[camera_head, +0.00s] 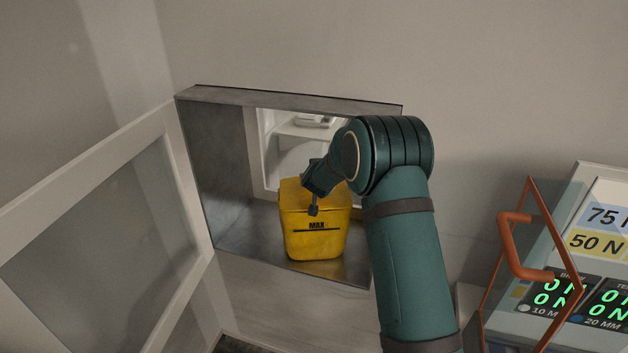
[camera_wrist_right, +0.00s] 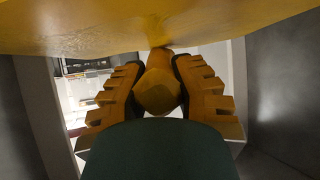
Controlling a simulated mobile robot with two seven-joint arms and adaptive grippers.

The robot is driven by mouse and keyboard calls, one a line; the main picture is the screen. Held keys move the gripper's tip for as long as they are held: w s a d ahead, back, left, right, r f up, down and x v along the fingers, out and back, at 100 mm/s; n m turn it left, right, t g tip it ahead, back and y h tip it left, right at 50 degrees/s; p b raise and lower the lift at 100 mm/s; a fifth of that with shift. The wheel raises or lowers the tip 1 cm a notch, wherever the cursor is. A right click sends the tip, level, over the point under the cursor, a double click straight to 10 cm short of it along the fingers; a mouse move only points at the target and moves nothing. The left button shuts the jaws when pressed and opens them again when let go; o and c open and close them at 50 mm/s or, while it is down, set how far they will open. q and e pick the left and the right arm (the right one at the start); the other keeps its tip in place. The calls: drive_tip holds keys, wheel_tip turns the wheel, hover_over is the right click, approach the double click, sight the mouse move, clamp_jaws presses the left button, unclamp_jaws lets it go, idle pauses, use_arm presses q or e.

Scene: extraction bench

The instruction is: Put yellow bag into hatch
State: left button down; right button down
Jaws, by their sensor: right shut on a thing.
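The yellow bag (camera_head: 313,240) looks like a boxy yellow container with a MAX line on its front. It is upright inside the opening of the metal-lined hatch (camera_head: 215,150), over its floor; I cannot tell whether it touches the floor. My right gripper (camera_head: 314,200) is at the upper part of the bag. In the right wrist view, its two fingers (camera_wrist_right: 157,75) are shut on a yellow knob-like part of the bag (camera_wrist_right: 157,93), with a yellow surface across the top. The grip is partly hidden in the head view. My left gripper is not in view.
The hatch door (camera_head: 110,230), with a glazed panel, stands open at the left. Through the back of the hatch a pale compartment with a shelf (camera_head: 305,131) shows. At the right is a panel with green displays (camera_head: 600,300) and an orange handle (camera_head: 520,250).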

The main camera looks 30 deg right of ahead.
drive_tip(key=c, duration=0.8)
unclamp_jaws()
drive_tip(key=shift+f, duration=0.1)
drive_tip(key=shift+c, duration=0.2)
drive_tip(key=shift+s+f, duration=0.1)
drive_tip(key=shift+f, duration=0.05)
drive_tip(key=v, duration=1)
drive_tip(key=shift+a+r, duration=0.1)
drive_tip(key=shift+r, duration=0.25)
drive_tip(key=s+a+f+n+g+y+b, duration=0.15)
drive_tip(key=s+a+f, duration=0.3)
drive_tip(key=f, duration=0.45)
drive_tip(key=s+a+f+g+y+b, duration=0.1)
drive_tip(key=s+a+f+y+b, duration=0.15)
drive_tip(key=a+f, duration=0.45)
drive_tip(key=s+a+f+n+g+y+b, duration=0.15)
drive_tip(key=s+a+f, duration=0.3)
drive_tip(key=f, duration=0.55)
drive_tip(key=s+a+f+g+y+b, duration=0.1)
drive_tip(key=s+a+f+g+y, duration=0.1)
drive_tip(key=s+a+f, duration=0.3)
drive_tip(key=s+a+f+g+y+b, duration=0.1)
drive_tip(key=s+a+f+g+b, duration=0.1)
drive_tip(key=s+a+f, duration=0.4)
drive_tip(key=s+a, duration=0.2)
drive_tip(key=s, duration=0.3)
drive_tip(key=shift+s+f+n+y, duration=0.15)
drive_tip(key=shift+f+n+y, duration=0.15)
drive_tip(key=shift+y, duration=0.05)
